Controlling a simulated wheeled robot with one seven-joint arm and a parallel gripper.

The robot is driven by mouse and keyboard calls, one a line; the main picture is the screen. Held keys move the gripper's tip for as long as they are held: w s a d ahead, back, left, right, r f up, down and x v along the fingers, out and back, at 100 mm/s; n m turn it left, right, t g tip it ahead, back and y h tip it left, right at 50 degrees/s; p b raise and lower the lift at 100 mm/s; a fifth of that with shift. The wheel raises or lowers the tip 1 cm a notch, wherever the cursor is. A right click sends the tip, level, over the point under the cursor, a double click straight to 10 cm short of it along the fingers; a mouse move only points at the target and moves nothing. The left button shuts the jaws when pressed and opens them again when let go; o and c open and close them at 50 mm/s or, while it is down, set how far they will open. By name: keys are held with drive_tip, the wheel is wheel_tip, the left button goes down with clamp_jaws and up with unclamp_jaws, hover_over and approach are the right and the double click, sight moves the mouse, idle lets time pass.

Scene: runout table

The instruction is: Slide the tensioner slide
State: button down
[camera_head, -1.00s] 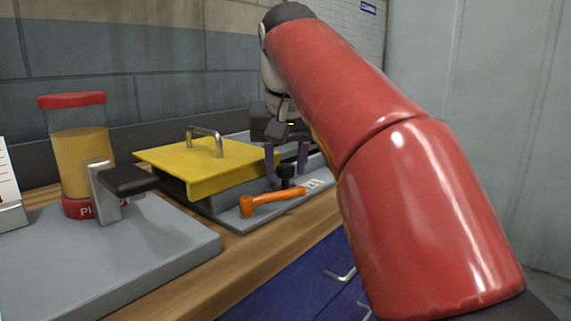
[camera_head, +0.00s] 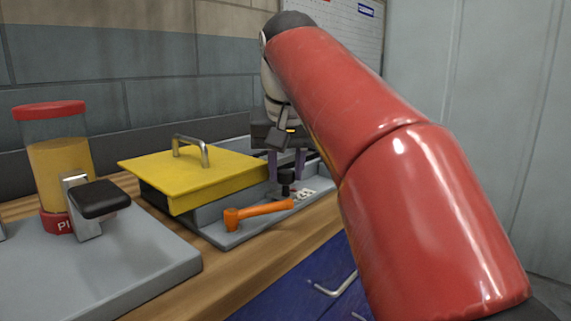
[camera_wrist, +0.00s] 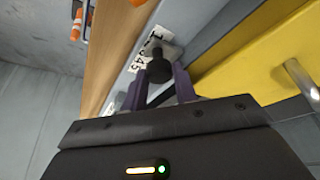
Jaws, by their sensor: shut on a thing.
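The tensioner slide's black knob (camera_head: 286,176) stands upright on the grey machine bed (camera_head: 222,238), beside a white number scale (camera_head: 306,193). My gripper (camera_head: 286,174) reaches down from behind, with one purple finger on each side of the knob, and is shut on it. The wrist view shows the round knob (camera_wrist: 158,68) between the two purple fingers, with the number scale (camera_wrist: 152,46) just beyond. The foot of the slide and its track are mostly hidden.
An orange lever (camera_head: 256,213) lies close in front of the knob. A yellow lid (camera_head: 195,180) with a metal handle is to the left. A jar (camera_head: 60,170) and a black-padded clamp (camera_head: 100,200) stand further left. Blue drawers (camera_head: 290,285) are below the wooden edge.

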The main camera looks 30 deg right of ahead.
drive_tip(key=shift+a, duration=0.15)
drive_tip(key=c, duration=1.4)
unclamp_jaws()
drive_tip(key=shift+s, duration=0.1)
drive_tip(key=shift+r, duration=0.1)
drive_tip(key=p+v, duration=0.1)
drive_tip(key=v, duration=0.6)
drive_tip(key=shift+s+a+r+p, duration=0.15)
drive_tip(key=shift+r+p, duration=0.15)
drive_tip(key=shift+p, duration=0.05)
